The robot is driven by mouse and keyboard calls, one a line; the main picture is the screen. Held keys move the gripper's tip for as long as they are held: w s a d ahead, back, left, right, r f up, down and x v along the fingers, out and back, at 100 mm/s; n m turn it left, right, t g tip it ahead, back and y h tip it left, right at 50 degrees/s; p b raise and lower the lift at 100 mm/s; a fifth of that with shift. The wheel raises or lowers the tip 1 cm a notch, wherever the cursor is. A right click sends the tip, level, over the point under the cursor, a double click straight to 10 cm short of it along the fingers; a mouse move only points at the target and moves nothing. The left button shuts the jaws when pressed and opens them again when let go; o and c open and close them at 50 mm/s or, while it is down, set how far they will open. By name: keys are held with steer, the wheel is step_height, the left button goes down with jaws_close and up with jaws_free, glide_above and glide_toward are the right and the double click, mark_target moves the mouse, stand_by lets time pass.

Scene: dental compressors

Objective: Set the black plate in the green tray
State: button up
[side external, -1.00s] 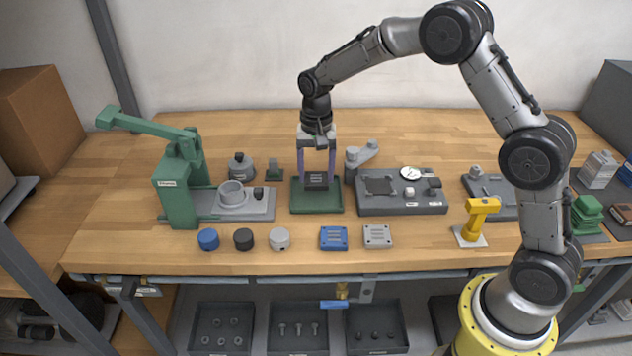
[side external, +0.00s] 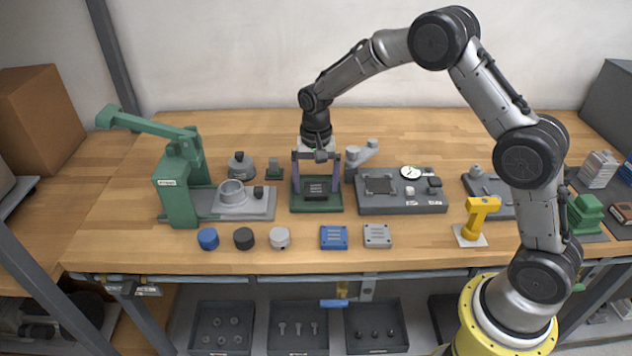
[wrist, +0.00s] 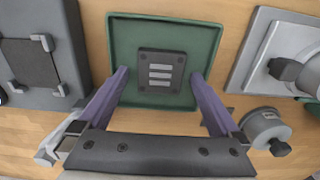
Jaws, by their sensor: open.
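The black plate (side external: 316,190) lies inside the green tray (side external: 316,208), flat as far as I can see. In the wrist view the plate (wrist: 161,70) shows three pale slots and sits near the middle of the tray (wrist: 122,30), apart from its walls. My gripper (side external: 316,188) is over the tray with its purple fingers spread wide. In the wrist view the open gripper (wrist: 165,85) has a finger on either side of the plate, both clear of it, and nothing is held.
A grey fixture block (side external: 400,205) stands close right of the tray. A green press (side external: 178,195) with a grey base stands left. Blue (side external: 334,238) and grey (side external: 377,236) plates and several round caps lie in front. Bare wood lies at the front left.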

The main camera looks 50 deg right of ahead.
mark_target(316, 187)
steer(key=s+r+n+t, duration=0.1)
steer(key=s+r, duration=0.2)
steer(key=r, duration=0.6)
steer(key=s+r+n, duration=0.1)
steer(key=s+r, duration=0.2)
steer(key=r, duration=0.7)
steer(key=s+n+t, duration=0.4)
steer(key=s+n, duration=0.3)
steer(key=s, duration=1.8)
steer(key=shift+s+a+r+t, duration=0.2)
steer(key=shift+s+a+t, duration=0.1)
steer(key=shift+s+a, duration=0.05)
